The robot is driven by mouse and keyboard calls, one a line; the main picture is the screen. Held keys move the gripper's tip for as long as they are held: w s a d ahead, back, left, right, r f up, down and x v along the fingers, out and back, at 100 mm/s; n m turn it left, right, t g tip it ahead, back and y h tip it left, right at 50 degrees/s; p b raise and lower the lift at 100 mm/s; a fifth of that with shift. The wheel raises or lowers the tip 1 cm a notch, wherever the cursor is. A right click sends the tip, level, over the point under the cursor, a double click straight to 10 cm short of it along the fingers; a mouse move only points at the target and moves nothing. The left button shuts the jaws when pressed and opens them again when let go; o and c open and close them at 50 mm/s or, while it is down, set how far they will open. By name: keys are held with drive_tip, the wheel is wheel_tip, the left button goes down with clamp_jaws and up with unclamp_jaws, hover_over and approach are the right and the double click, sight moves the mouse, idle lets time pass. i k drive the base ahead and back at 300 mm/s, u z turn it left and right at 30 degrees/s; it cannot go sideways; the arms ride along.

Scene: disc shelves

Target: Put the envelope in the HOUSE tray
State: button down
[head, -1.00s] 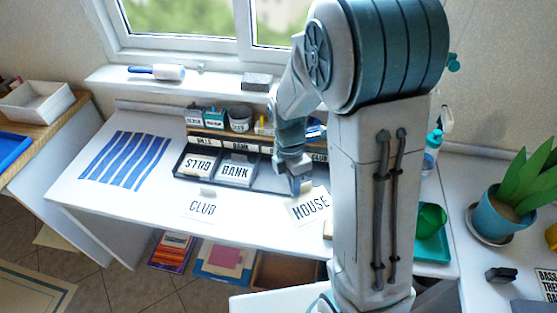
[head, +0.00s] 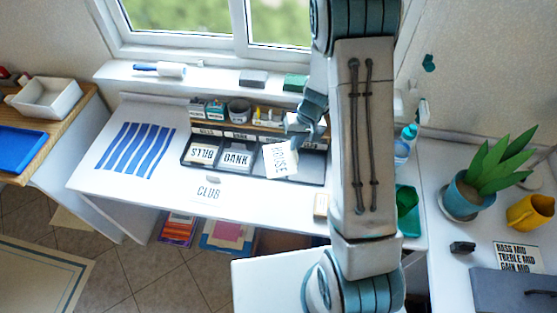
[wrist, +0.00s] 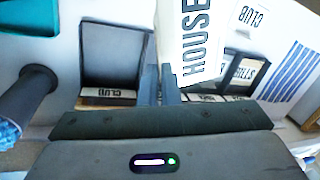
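The white envelope marked HOUSE (head: 280,160) hangs tilted from my gripper (head: 297,137) over the dark sorter (head: 313,165) at the back of the desk. In the wrist view the envelope (wrist: 190,45) sits at the fingers (wrist: 165,85), which are closed on its edge. The third compartment from the left is mostly covered by the envelope, so its label cannot be read. The compartment labelled CLUB (wrist: 112,55) is empty.
Another envelope marked CLUB (head: 208,193) lies on the desk in front of the sorter. A shelf with small boxes and a grey cup (head: 239,111) stands behind the compartments. A striped blue mat (head: 136,150) lies left. A green bin (head: 408,208) stands right of my arm.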

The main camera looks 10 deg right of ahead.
sight(211, 190)
drive_tip(key=k, duration=0.4)
drive_tip(key=u, duration=2)
drive_tip(key=i, duration=1.6)
drive_tip(key=z, duration=2.7)
